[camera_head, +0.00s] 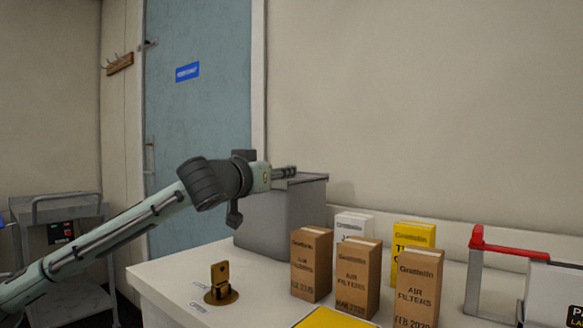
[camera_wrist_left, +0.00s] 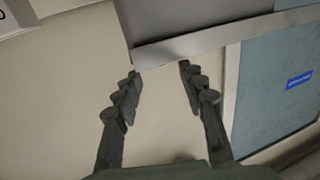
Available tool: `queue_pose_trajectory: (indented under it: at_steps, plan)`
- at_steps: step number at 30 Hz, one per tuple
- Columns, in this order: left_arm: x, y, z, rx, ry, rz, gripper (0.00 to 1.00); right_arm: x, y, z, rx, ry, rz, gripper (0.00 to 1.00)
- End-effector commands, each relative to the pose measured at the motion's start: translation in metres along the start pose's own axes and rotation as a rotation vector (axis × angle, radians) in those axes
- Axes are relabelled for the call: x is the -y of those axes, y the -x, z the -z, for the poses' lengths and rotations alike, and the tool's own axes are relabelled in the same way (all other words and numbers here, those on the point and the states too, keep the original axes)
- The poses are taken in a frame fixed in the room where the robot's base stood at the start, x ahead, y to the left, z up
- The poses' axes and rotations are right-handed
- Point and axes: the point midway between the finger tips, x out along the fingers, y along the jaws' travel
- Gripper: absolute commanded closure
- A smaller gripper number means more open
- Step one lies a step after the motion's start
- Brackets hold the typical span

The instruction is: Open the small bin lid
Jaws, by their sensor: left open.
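In the left wrist view the lid's pale rim (camera_wrist_left: 222,37) crosses above the open, empty fingers (camera_wrist_left: 160,69). The fingertips are very close to the rim; I cannot tell if they touch it. My right gripper is not in view.
Brown air filter boxes (camera_head: 358,277), a white box (camera_head: 353,227) and a yellow box (camera_head: 413,235) stand right of the bin. A brass latch (camera_head: 220,284) is on the counter in front. A red-handled device (camera_head: 510,251) is at right. The wall is behind.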

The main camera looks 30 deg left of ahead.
Motion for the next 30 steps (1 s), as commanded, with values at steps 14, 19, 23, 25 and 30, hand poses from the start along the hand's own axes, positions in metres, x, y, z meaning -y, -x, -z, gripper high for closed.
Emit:
queue_pose_trajectory:
  at_steps: [14,19,23,25,30]
  plan:
    - [-0.001,-0.060,0.001,0.000,0.001,0.000,0.59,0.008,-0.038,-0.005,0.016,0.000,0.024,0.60]
    - [-0.001,-0.062,0.001,-0.001,-0.001,-0.001,0.59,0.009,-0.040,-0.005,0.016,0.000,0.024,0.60]
    - [-0.001,-0.062,0.000,0.000,-0.001,0.000,0.63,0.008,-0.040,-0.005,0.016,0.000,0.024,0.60]
    - [-0.001,-0.062,0.000,0.000,-0.001,0.000,0.72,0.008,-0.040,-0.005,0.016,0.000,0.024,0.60]
    - [-0.001,-0.062,0.000,0.000,0.000,0.000,0.93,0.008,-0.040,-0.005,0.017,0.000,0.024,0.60]
